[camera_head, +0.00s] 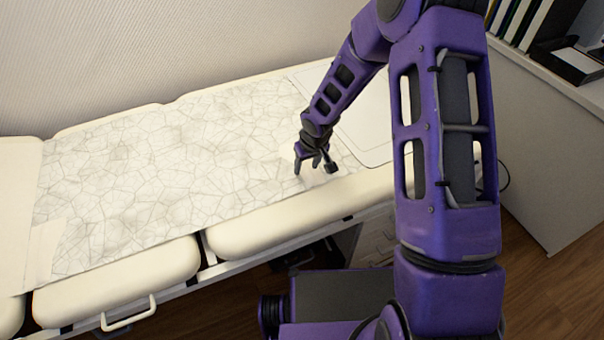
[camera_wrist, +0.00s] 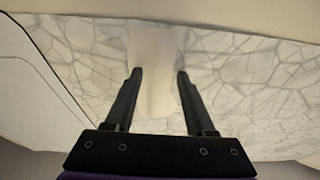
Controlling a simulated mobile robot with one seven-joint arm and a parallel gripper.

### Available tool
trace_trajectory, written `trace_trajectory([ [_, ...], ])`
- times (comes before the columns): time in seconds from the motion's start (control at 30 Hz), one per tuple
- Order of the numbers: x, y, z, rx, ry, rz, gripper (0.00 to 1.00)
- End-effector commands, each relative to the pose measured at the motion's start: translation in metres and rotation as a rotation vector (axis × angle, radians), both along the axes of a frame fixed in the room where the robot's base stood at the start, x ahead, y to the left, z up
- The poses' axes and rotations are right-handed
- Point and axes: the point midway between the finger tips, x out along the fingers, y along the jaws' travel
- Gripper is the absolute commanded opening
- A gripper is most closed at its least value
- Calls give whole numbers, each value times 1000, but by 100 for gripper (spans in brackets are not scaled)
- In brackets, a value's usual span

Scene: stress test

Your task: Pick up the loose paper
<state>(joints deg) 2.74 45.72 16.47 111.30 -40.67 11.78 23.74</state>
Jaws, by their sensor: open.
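A white crinkled paper sheet (camera_head: 170,160) with a cracked line pattern covers much of a cream padded couch. In the wrist view the crinkled paper (camera_wrist: 250,70) spreads on both sides of a smooth, pale strip (camera_wrist: 155,45). I cannot tell whether this strip is a separate loose paper or a part of the sheet. My gripper (camera_head: 313,170) is over the right end of the sheet, near the couch's front edge. In the wrist view my gripper (camera_wrist: 160,72) is open, with its fingers on either side of the pale strip and nothing visibly clamped.
A plain pale flap (camera_head: 43,250) lies at the sheet's left end. The couch's front cushions (camera_head: 125,275) have a metal handle (camera_head: 128,314) below. A smooth panel (camera_head: 365,125) lies right of the sheet. A cabinet (camera_head: 560,130) with binders stands at the right.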

Motion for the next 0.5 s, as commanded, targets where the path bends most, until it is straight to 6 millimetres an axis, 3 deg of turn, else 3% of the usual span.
trace_trajectory([
  [0.07,0,-2,-9,0,0,1,55],
  [0.3,0,-2,-8,0,0,1,53],
  [0.5,0,-2,-8,0,0,1,17],
])
